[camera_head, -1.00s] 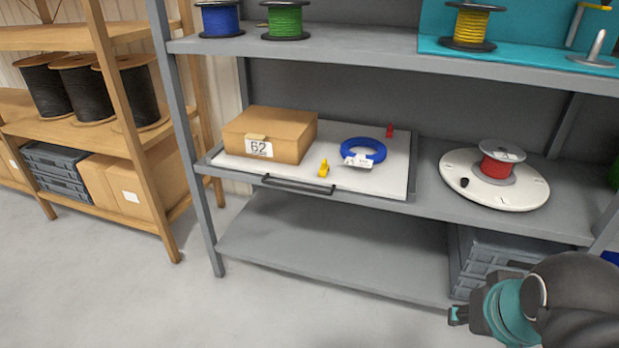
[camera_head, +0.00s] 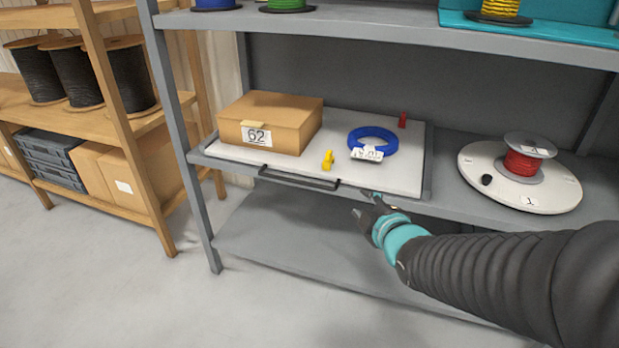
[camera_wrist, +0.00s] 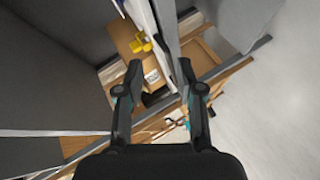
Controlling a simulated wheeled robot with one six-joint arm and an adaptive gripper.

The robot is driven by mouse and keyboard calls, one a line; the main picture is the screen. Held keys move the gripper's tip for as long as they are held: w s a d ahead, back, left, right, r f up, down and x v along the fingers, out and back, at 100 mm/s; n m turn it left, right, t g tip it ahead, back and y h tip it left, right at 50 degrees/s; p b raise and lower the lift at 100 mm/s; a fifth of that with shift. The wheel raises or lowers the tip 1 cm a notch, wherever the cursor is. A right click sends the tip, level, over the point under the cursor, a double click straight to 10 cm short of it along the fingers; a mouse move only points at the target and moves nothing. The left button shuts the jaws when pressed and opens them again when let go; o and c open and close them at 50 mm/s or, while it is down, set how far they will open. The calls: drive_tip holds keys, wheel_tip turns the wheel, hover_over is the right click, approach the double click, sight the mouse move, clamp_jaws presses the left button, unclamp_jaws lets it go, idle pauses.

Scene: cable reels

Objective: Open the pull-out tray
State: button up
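The pull-out tray (camera_head: 235,153) is a pale board with a grey rim on the middle shelf, its front about level with the shelf edge. Its dark bar handle (camera_head: 298,180) runs along the front, left of centre. On the tray are a cardboard box (camera_head: 262,134) labelled 62, a blue coil (camera_head: 375,135), a yellow clip (camera_head: 328,160) and a red clip (camera_head: 403,119). My gripper (camera_head: 362,203) is just in front of the tray, right of the handle and apart from it. In the wrist view my gripper (camera_wrist: 160,68) is open with nothing clearly between its fingers.
A white turntable (camera_head: 475,165) with a red reel (camera_head: 522,165) sits right of the tray. The upper shelf (camera_head: 370,28) overhangs it. The lower shelf (camera_head: 300,240) is bare on its left. A wooden rack (camera_head: 110,70) with black reels stands left. Floor in front is free.

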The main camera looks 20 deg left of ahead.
sight(298, 182)
drive_tip(key=a+f+n+y, duration=0.2)
drive_tip(key=a+n+y, duration=0.2)
drive_tip(key=a+n, duration=0.3)
drive_tip(key=shift+m, duration=0.6)
drive_tip(key=x, duration=0.4)
drive_tip(key=a+x, duration=0.1)
drive_tip(key=x, duration=0.4)
drive_tip(key=s+x, duration=0.1)
drive_tip(key=x, duration=0.3)
drive_tip(key=shift+w+a, duration=0.2)
drive_tip(key=shift+a, duration=0.15)
drive_tip(key=shift+c, duration=0.2)
clamp_jaws()
